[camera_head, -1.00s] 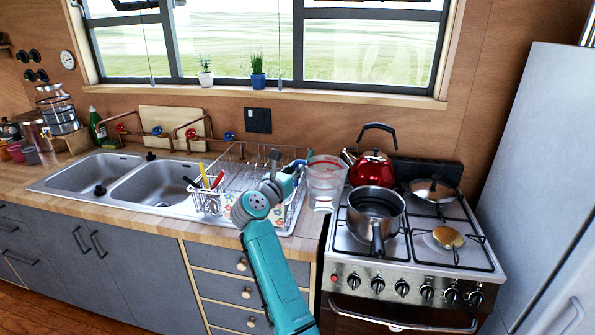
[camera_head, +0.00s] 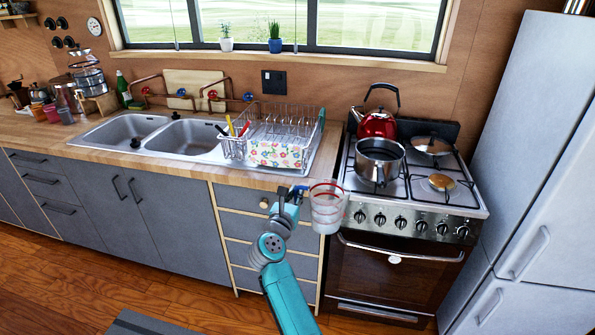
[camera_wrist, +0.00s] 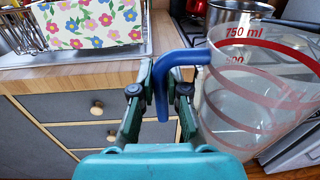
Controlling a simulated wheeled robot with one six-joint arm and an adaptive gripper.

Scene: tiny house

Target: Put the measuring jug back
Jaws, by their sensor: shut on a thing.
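The measuring jug (camera_head: 327,207) is clear with red markings and a blue handle. My gripper (camera_head: 297,192) is shut on the jug's handle and holds the jug upright in the air, in front of the counter and the stove's left front corner. In the wrist view the fingers (camera_wrist: 160,92) close around the blue handle, and the jug (camera_wrist: 262,88) fills the right side with "750 ml" showing near its rim.
A dish rack (camera_head: 287,135) with a flowered cloth stands on the counter (camera_head: 215,172), left of the stove (camera_head: 420,195). A pot (camera_head: 380,160) and a red kettle (camera_head: 377,124) sit on the stove. Left of the sink (camera_head: 180,137) are several cups and jars. A fridge (camera_head: 530,150) stands at the right.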

